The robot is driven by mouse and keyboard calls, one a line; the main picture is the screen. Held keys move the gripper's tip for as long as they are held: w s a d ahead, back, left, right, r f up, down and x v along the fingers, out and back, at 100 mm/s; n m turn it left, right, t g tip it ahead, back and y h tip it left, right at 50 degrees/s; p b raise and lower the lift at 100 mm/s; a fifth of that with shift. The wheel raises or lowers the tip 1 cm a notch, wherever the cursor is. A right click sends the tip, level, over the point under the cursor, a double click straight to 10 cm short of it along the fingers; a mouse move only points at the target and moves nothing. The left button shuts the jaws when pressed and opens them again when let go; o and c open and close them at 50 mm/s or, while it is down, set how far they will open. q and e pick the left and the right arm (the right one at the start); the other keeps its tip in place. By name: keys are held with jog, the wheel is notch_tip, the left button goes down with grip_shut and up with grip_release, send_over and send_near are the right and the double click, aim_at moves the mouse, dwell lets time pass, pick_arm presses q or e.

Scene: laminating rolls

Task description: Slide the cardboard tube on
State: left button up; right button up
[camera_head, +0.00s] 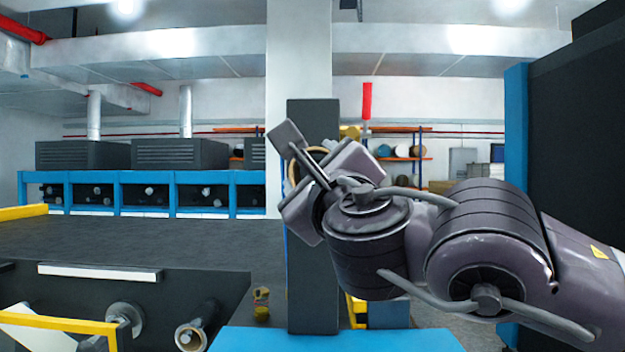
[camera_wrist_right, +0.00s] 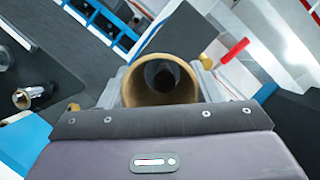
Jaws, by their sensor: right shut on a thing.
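My right gripper (camera_head: 297,172) is raised in front of a dark grey upright post in the head view. It is shut on a brown cardboard tube (camera_head: 292,165), which is mostly hidden behind the fingers and wrist there. In the right wrist view the tube (camera_wrist_right: 130,88) shows its open round end between the two fingers, with a dark hollow inside. A dark roller or shaft with a pale ring-shaped end (camera_head: 190,337) sits at the lower left of the head view, well apart from the tube. My left gripper is not in view.
A dark machine bed with a yellow rail (camera_head: 60,323) and a metal disc (camera_head: 124,314) lies at lower left. A blue surface (camera_head: 335,341) is below my right arm. A tall dark cabinet with a blue edge (camera_head: 516,150) stands at right.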

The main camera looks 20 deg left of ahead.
jog(key=shift+w+a+b, duration=0.15)
jog(key=shift+w+b, duration=0.1)
jog(key=shift+w, duration=0.25)
jog(key=shift+w+a+b, duration=0.15)
jog(key=shift+w+b, duration=0.05)
jog(key=shift+w, duration=0.3)
jog(key=shift+w+a, duration=0.2)
jog(key=shift+w, duration=0.4)
jog(key=shift+w+a, duration=0.15)
jog(key=shift+w, duration=0.45)
jog(key=shift+w+a, duration=0.15)
jog(key=shift+w, duration=0.5)
jog(key=shift+r, duration=0.2)
